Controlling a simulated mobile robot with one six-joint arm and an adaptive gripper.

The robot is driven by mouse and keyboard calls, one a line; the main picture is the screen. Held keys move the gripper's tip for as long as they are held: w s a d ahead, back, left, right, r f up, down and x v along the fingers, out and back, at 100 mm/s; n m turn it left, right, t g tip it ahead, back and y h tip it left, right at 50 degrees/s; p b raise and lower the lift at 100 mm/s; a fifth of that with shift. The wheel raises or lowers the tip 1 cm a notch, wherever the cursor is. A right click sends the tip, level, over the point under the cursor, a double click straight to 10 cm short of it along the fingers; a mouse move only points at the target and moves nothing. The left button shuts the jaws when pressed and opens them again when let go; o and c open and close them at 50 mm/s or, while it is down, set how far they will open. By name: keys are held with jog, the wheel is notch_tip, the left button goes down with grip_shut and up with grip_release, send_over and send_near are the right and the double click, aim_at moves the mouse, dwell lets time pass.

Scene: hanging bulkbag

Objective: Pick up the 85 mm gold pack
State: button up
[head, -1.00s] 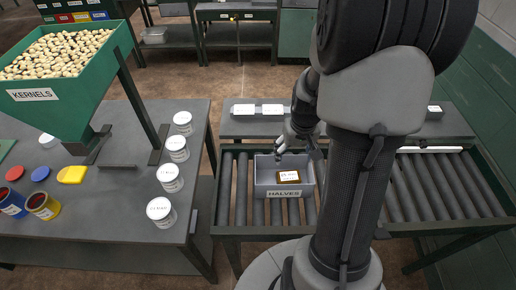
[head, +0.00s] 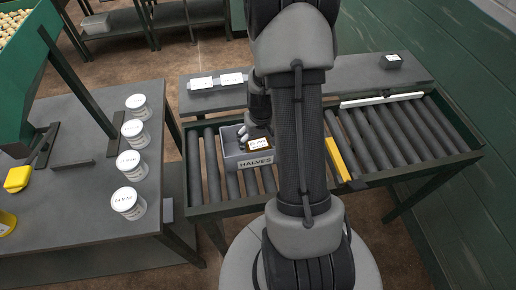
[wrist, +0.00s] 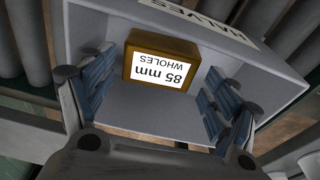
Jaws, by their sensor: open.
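The gold pack (wrist: 163,62) has a white label reading "85 mm WHOLES", upside down in the wrist view. It lies in a grey bin labelled HALVES (head: 230,160), near the bin's labelled wall. In the head view the pack (head: 259,145) shows small beside my gripper. My gripper (wrist: 155,100) is open, with blue-grey ribbed finger pads to the left and right of the pack. The pads are apart from the pack, and nothing is between them and touching. My arm hides part of the bin's right side in the head view.
The bin stands on a roller conveyor (head: 400,135). A grey shelf behind it carries white-labelled packs (head: 217,80) and a dark box (head: 391,61). A yellow bar (head: 338,158) crosses the rollers at right. White-lidded jars (head: 128,203) line the left table.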

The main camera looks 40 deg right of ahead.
aim_at(258, 144)
jog(key=f, duration=0.2)
jog(key=f+b, duration=0.1)
jog(key=shift+w+d+f, duration=0.15)
jog(key=shift+w+f, duration=0.1)
jog(key=shift+f, duration=0.05)
jog(key=shift+r, duration=0.1)
jog(key=shift+c, duration=0.6)
jog(key=c, duration=0.8)
jog(key=shift+o, duration=0.2)
